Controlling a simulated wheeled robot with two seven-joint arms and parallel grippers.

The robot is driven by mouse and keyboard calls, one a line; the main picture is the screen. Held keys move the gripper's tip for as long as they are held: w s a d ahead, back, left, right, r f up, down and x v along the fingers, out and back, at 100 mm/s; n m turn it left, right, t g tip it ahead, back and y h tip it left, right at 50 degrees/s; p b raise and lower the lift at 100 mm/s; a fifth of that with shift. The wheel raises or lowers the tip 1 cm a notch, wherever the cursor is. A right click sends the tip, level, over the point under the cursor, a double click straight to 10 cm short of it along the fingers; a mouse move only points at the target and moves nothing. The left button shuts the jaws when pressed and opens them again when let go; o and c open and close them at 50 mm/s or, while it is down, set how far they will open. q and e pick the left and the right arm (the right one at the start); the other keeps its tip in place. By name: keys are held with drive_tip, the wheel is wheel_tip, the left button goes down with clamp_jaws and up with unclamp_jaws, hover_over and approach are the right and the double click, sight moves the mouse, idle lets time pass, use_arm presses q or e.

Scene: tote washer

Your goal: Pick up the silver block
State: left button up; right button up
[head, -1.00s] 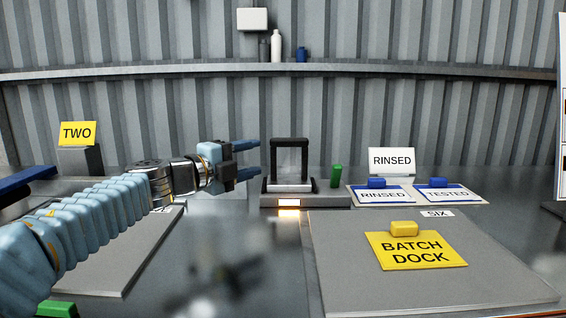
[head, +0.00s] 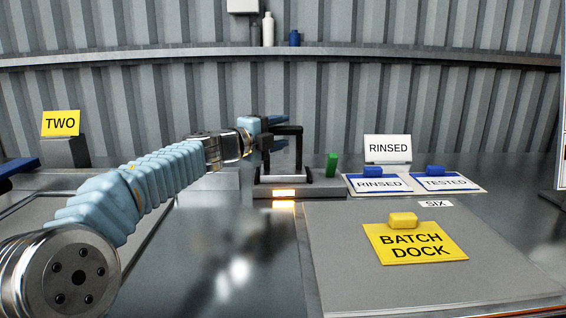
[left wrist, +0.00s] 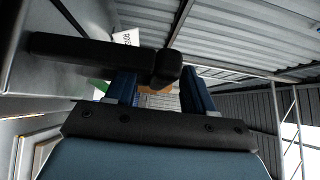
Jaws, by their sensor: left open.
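In the head view a black upright frame (head: 299,150) stands on a low grey base (head: 262,192) with a lit front panel. A pale silver piece (head: 285,180) sits low inside it; I cannot tell whether it is the silver block or part of the fixture. My left gripper (head: 278,132) is open, its blue fingers level and pointing right at the upper left of the frame. In the left wrist view a black bar (left wrist: 90,48) of the frame crosses by the fingertips, its corner between the blue fingers (left wrist: 158,90). Contact cannot be told. My right gripper is not in view.
A green block (head: 332,165) stands right of the frame. Beyond are RINSED (head: 375,184) and TESTED (head: 448,183) cards with blue blocks. A yellow block (head: 402,220) lies on the BATCH DOCK card (head: 415,247). The wall shelf (head: 180,55) is above; the metal counter before the frame is clear.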

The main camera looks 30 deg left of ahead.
use_arm(q)
drive_tip(key=shift+x, duration=0.8)
clamp_jaws()
drive_tip(key=shift+s, duration=0.1)
idle(0.7)
